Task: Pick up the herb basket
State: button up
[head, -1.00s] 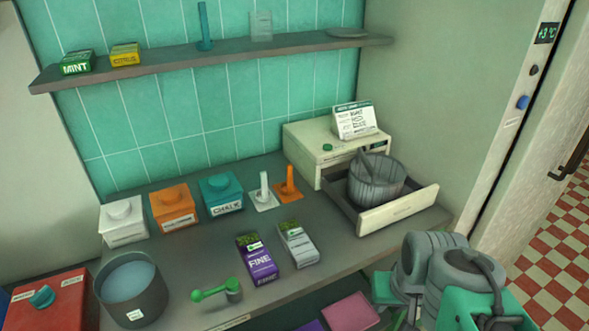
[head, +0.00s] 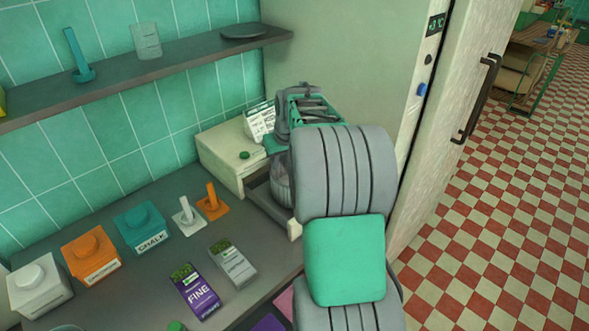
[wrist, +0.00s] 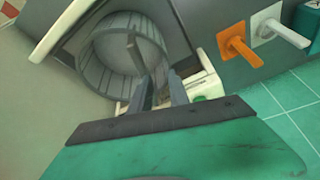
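The herb basket, a grey slatted tub with a bar handle, stands in the open drawer. In the head view only a strip of the basket (head: 281,182) shows beside my arm. In the wrist view the basket (wrist: 95,66) fills the upper left, its round opening facing the camera. My gripper (wrist: 158,78) is over the rim nearest the camera, its two dark fingers apart with a gap between them. The handle lies close to the fingertips; I cannot tell whether they touch it. In the head view my arm hides the fingers.
The cream drawer cabinet (head: 222,160) carries a card stand (head: 259,121). An orange holder (head: 212,203) and a white holder (head: 187,217) stand left of the drawer. Boxes and packets fill the counter further left. A tall fridge wall (head: 350,70) bounds the right.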

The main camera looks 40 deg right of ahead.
jog(key=d, duration=0.1)
jog(key=w+d, duration=0.1)
jog(key=shift+d+f, duration=0.3)
jog(key=p+x, duration=0.1)
jog(key=x, duration=0.1)
jog(key=p+x, duration=0.1)
jog(key=x, duration=0.4)
jog(key=shift+d+f+p, duration=0.1)
jog(key=shift+d+p, duration=0.15)
jog(key=shift+p, duration=0.15)
jog(key=shift+c, duration=0.5)
grip_shut()
